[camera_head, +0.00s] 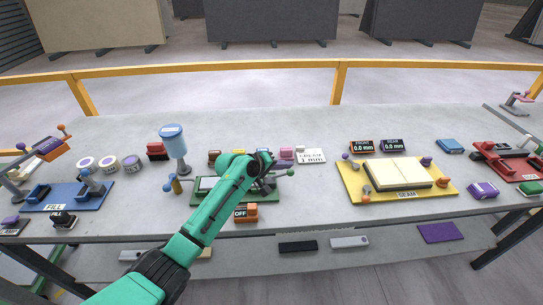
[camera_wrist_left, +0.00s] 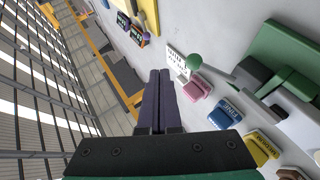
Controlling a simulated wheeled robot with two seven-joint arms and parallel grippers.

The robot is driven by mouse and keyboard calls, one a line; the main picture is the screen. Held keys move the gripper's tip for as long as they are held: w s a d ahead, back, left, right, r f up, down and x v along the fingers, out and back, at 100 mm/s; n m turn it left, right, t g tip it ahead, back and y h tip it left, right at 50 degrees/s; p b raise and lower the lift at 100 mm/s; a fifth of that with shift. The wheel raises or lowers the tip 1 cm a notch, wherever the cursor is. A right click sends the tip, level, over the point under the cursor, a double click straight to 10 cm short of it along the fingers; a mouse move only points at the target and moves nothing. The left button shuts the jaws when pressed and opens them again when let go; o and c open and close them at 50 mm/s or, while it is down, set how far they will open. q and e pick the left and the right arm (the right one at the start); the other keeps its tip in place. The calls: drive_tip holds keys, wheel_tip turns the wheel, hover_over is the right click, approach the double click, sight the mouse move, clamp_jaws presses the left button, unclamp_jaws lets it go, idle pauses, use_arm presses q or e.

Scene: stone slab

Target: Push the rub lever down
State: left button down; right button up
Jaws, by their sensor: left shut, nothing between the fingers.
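The green station (camera_head: 232,196) stands at the middle of the table, partly hidden behind my left arm. A lever with a green ball knob (camera_head: 291,173) sticks out at its right side; I take it to be the rub lever. The knob also shows in the left wrist view (camera_wrist_left: 194,61), its grey shaft running back to the green station. My left gripper (camera_head: 284,165) is shut and empty, close to the knob. In the left wrist view its dark fingers (camera_wrist_left: 158,74) lie left of the knob, with a visible gap. I cannot tell their height difference. My right gripper is out of view.
An orange OFF box (camera_head: 245,213) sits before the station. Pink (camera_wrist_left: 195,88), blue and yellow blocks and a white printed card (camera_head: 311,156) lie near the gripper. The yellow seam station (camera_head: 352,185) stands to the right, the blue fill station (camera_head: 92,199) to the left.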

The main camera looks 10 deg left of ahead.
use_arm(q)
drive_tip(key=s+a+r+b, duration=0.1)
drive_tip(key=s+r, duration=0.3)
drive_tip(key=r, duration=0.2)
drive_tip(key=shift+s+a+r, duration=0.25)
drive_tip(key=shift+a+r, duration=0.05)
drive_tip(key=shift+a, duration=0.05)
